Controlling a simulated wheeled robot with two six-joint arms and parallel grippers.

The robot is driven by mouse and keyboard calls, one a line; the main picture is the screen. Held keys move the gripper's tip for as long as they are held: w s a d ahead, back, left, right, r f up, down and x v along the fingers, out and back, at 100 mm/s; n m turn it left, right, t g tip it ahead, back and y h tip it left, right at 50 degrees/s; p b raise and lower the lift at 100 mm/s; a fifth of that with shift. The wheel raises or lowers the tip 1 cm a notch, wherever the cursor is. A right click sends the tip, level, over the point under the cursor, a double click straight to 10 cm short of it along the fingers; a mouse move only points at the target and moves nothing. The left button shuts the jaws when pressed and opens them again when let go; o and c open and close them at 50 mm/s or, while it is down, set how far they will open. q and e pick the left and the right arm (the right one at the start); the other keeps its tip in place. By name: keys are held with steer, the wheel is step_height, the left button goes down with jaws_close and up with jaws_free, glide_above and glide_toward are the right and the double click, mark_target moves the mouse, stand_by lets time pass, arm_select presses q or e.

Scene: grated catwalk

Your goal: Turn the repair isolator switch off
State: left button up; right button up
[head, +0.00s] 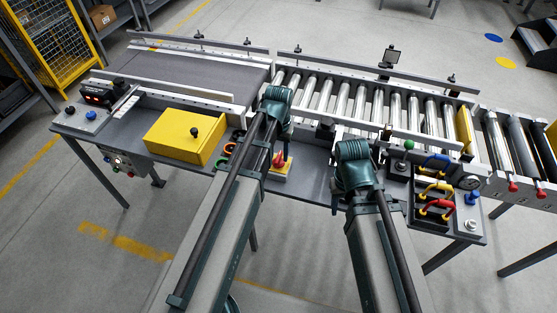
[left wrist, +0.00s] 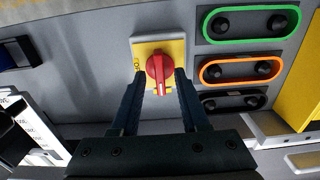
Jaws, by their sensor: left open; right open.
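The repair isolator switch is a red rotary knob (left wrist: 160,68) on a yellow plate (left wrist: 146,49), sharp in the left wrist view. In the head view its red knob (head: 279,159) shows beside my left arm, on the bench's front strip. My left gripper (left wrist: 161,76) is open, with one fingertip on each side of the red knob. I cannot tell whether the fingers touch it. Small dark marks on the plate are too small to read. My right gripper (head: 354,180) is over the bench front to the right; its fingers are mostly hidden by my wrist.
Green-ringed (left wrist: 250,22) and orange-ringed (left wrist: 241,69) button pairs sit right of the switch. A yellow box (head: 181,137) stands to the left in the head view. Red, yellow and blue handles (head: 437,188) are at right. A roller conveyor (head: 385,105) runs behind.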

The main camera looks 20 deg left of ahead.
arm_select(q)
steer(key=shift+f, duration=0.2)
steer(key=shift+c, duration=0.2)
jaws_close()
steer(key=n, duration=0.8)
steer(key=shift+n, duration=0.3)
steer(key=n, duration=0.4)
steer(key=shift+n, duration=2.6)
